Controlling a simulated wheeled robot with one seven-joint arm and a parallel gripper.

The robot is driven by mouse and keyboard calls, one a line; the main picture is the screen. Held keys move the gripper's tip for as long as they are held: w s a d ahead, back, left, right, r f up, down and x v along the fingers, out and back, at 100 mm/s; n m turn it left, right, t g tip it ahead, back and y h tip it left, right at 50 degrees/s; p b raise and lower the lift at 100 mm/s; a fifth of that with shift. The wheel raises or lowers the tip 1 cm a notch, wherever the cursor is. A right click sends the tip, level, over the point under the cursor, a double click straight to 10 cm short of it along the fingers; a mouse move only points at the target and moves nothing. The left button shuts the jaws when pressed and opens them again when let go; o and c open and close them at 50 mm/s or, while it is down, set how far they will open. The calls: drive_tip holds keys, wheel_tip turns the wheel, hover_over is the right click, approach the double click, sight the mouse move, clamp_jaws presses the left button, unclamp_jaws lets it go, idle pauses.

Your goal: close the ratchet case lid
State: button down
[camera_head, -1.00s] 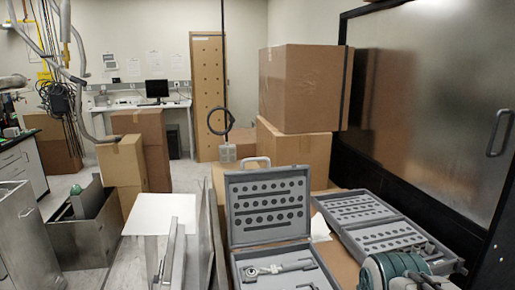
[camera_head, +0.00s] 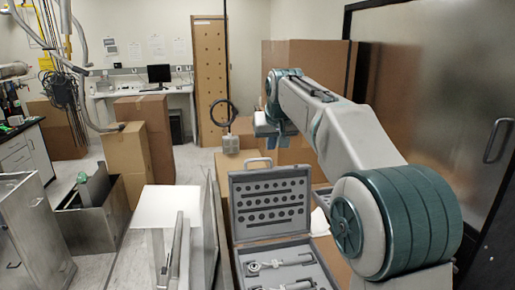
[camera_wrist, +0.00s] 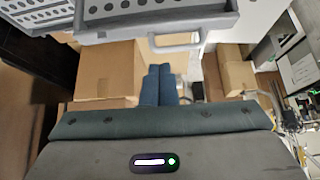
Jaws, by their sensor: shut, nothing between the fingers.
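The grey ratchet case stands open in the head view, its lid (camera_head: 270,203) upright with a handle on top and round holes in its inner face. Its base (camera_head: 238,262) lies in front and holds a ratchet (camera_head: 265,266) and another tool. In the wrist view the lid (camera_wrist: 150,15) is at the top, with its handle (camera_wrist: 175,42) pointing towards my gripper. My gripper (camera_wrist: 160,70) has its blue fingers together and empty, just below the handle in the picture and apart from it. In the head view my gripper (camera_head: 272,128) is above and behind the lid, fingertips partly hidden.
A second open case (camera_wrist: 35,15) shows at the upper left of the wrist view; my arm mostly hides it in the head view. Cardboard boxes (camera_head: 309,60) stand behind the case. A white-topped cabinet (camera_head: 168,205) is at its left, and a metal door (camera_head: 430,80) is at the right.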

drive_tip(key=w+a+r, duration=0.2)
drive_tip(key=w+a, duration=0.2)
drive_tip(key=p+x, duration=0.4)
drive_tip(key=x, duration=0.6)
drive_tip(key=shift+t, duration=0.3)
drive_tip(key=shift+s+d+r, duration=0.1)
drive_tip(key=shift+s+d, duration=0.15)
drive_tip(key=shift+s, duration=0.75)
drive_tip(key=shift+s+d, duration=0.25)
drive_tip(key=shift+s, duration=0.75)
drive_tip(key=shift+b, duration=0.3)
